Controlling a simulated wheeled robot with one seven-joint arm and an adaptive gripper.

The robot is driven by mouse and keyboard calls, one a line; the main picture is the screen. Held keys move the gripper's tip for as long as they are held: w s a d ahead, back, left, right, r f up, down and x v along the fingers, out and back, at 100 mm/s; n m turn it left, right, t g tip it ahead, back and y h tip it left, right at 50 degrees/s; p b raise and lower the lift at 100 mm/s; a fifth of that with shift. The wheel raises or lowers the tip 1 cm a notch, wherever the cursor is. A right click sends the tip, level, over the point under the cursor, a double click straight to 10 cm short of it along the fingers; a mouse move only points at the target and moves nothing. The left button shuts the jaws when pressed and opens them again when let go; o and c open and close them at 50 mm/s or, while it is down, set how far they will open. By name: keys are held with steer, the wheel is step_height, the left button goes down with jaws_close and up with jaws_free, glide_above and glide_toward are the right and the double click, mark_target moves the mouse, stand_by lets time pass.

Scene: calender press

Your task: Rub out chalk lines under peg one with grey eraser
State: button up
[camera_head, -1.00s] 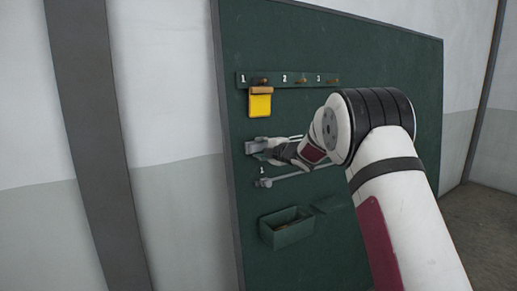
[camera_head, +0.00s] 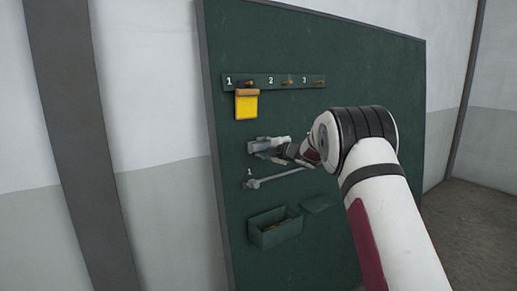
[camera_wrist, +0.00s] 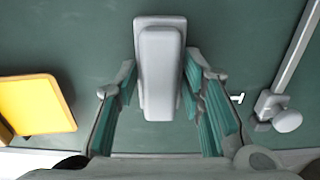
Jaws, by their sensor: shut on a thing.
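My gripper (camera_head: 276,148) is shut on the grey eraser (camera_head: 259,146), below and a little right of peg one (camera_head: 250,83). In the wrist view the eraser (camera_wrist: 160,70) is a pale grey block between the two green-padded fingers of my gripper (camera_wrist: 160,85). It lies at the dark green board (camera_head: 345,100); whether it touches cannot be told. I can make out no clear chalk lines; the eraser and gripper hide part of the board.
A grey bar with a knob (camera_head: 253,184) runs below the gripper, beside a small label 1; its knob (camera_wrist: 287,121) is close right of the fingers in the wrist view. An open green box (camera_head: 276,233) sits lower. Pegs two (camera_head: 287,82) and three (camera_head: 320,82) look bare.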

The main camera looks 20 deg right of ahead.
mark_target(235, 150)
steer(key=shift+w+d, duration=0.1)
steer(key=shift+w, duration=0.05)
steer(key=shift+a, duration=0.35)
steer(key=shift+s+a+b, duration=0.4)
steer(key=shift+a+b, duration=0.15)
steer(key=shift+a, duration=0.4)
steer(key=shift+s+a+b, duration=0.35)
steer(key=shift+a+b, duration=0.2)
steer(key=shift+a, duration=0.4)
steer(key=shift+s+a+b, duration=0.4)
steer(key=shift+a+b, duration=0.15)
steer(key=shift+a, duration=0.4)
steer(key=shift+s+a+b, duration=0.25)
steer(key=shift+a+b, duration=0.25)
steer(key=shift+a, duration=0.3)
steer(key=shift+s+a+b, duration=0.2)
steer(key=shift+a+b, duration=0.3)
steer(key=shift+a, duration=0.25)
steer(key=shift+b+v, duration=0.5)
steer(key=shift+v, duration=2.5)
